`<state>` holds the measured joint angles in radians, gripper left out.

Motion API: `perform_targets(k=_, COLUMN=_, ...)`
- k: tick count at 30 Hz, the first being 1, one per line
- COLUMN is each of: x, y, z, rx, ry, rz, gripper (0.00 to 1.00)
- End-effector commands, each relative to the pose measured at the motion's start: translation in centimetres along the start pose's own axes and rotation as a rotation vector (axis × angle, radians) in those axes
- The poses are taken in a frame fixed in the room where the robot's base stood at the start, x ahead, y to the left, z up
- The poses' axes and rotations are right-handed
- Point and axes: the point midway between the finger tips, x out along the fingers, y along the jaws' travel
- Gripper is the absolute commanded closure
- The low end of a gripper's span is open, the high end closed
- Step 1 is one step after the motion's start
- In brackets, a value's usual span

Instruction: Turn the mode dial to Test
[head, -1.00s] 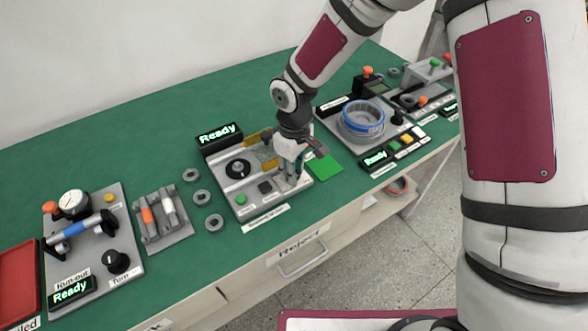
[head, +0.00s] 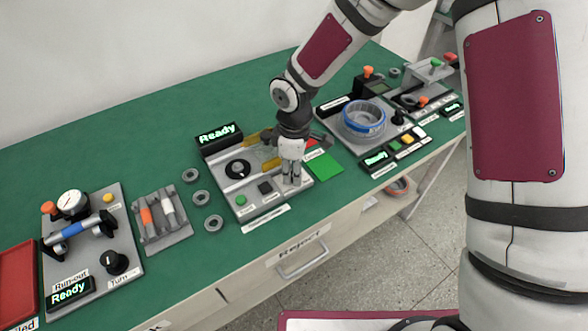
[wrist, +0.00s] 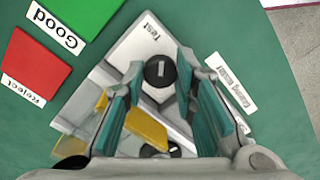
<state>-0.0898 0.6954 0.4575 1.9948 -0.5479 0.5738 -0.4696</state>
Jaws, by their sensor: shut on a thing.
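My gripper (head: 291,180) points down over the near right part of the grey winding-machine panel (head: 232,186). In the wrist view its two teal fingers (wrist: 159,66) stand on either side of a small round black dial (wrist: 160,72) and are shut on it. The dial has a white line that runs about up and down in the picture. The Test label (wrist: 153,33) lies just above the dial, roughly along that line. Other mode labels do not show. In the head view the gripper hides the dial.
A larger black knob (head: 238,169), a green button (head: 240,199) and yellow parts (head: 271,164) share the panel. A Ready display (head: 219,133) stands behind it. Green (head: 324,165) and red (wrist: 36,64) pads lie beside it. Loose rings (head: 202,197) lie to its left.

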Motion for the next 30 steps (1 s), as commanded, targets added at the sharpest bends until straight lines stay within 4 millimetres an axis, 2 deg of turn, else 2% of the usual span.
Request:
perform_targets(k=7, x=0.0, y=0.0, z=-0.1, rx=-0.003, ry=0.001, rz=0.000, gripper=1.00)
perform_targets(k=8, x=0.0, y=0.0, z=-0.1, rx=-0.002, ry=0.001, rz=0.000, gripper=0.72)
perform_targets(k=10, x=0.0, y=0.0, z=-0.1, rx=-0.002, ry=0.000, rz=0.000, gripper=0.56)
perform_targets(k=11, x=0.0, y=0.0, z=-0.1, rx=-0.002, ry=0.000, rz=0.000, gripper=0.54)
perform_targets(k=22, x=-0.5, y=0.0, z=0.0, rx=-0.001, ry=0.001, rz=0.002, gripper=0.54)
perform_targets(k=26, x=-2.1, y=0.1, z=0.0, rx=0.001, ry=0.001, rz=0.004, gripper=0.54)
perform_targets(k=30, x=-5.0, y=0.2, z=-0.1, rx=0.002, ry=0.003, rz=0.007, gripper=0.54)
